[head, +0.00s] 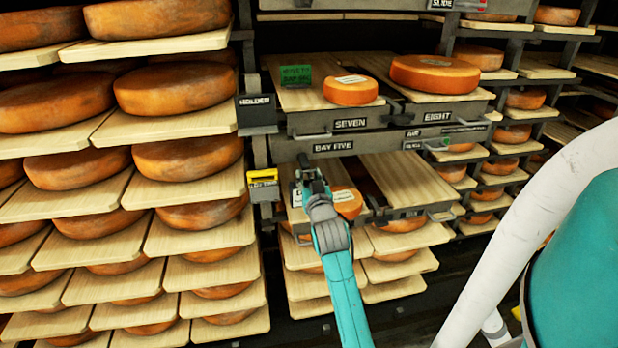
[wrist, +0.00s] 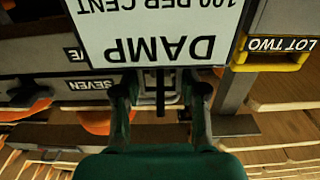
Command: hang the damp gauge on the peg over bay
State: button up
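The damp gauge is a white plate reading "DAMP 100 PER CENT", upside down and large at the top of the wrist view (wrist: 160,28). In the head view it shows small and partly hidden (head: 297,198), at the left of the lower shelf bay. My gripper (head: 308,170) is just above it; the wrist view shows the gripper (wrist: 160,88) with a finger on each side of the gauge's dark upper part, apparently shut on it. A thin dark bar between the fingers may be its stem or a peg; I cannot tell. No peg shows clearly.
The "BAY FIVE" rail (head: 334,146) runs just above my gripper, under the "SEVEN" tray (head: 350,123). A yellow "LOT TWO" tag (head: 262,179) is close on the left. A cheese wheel (head: 346,202) lies right of the gauge. Loaded racks stand on both sides.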

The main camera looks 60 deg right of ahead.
jog(key=o, duration=0.5)
jog(key=v, duration=1.2)
jog(key=s+a+f+n+t+y, duration=0.15)
jog(key=a+f, duration=0.25)
jog(key=a, duration=0.4)
jog(key=s+a+f+n+t+y, duration=0.1)
jog(key=s+a+f+n+y, duration=0.15)
jog(key=a+f, duration=0.35)
jog(key=s+a+f+n+t+y, duration=0.1)
jog(key=a+f+y, duration=0.2)
jog(key=a, duration=0.6)
jog(key=s+a+n+y, duration=0.1)
jog(key=s+a+y, duration=0.1)
jog(key=s+a, duration=0.2)
jog(key=s+a+f+n+y, duration=0.1)
jog(key=s+a+n+y, duration=0.1)
jog(key=s+a, duration=0.3)
jog(key=s+a+n+y, duration=0.2)
jog(key=s+a+y, duration=0.1)
jog(key=s, duration=0.7)
jog(key=shift+a+f+g, duration=0.25)
jog(key=shift+a, duration=0.65)
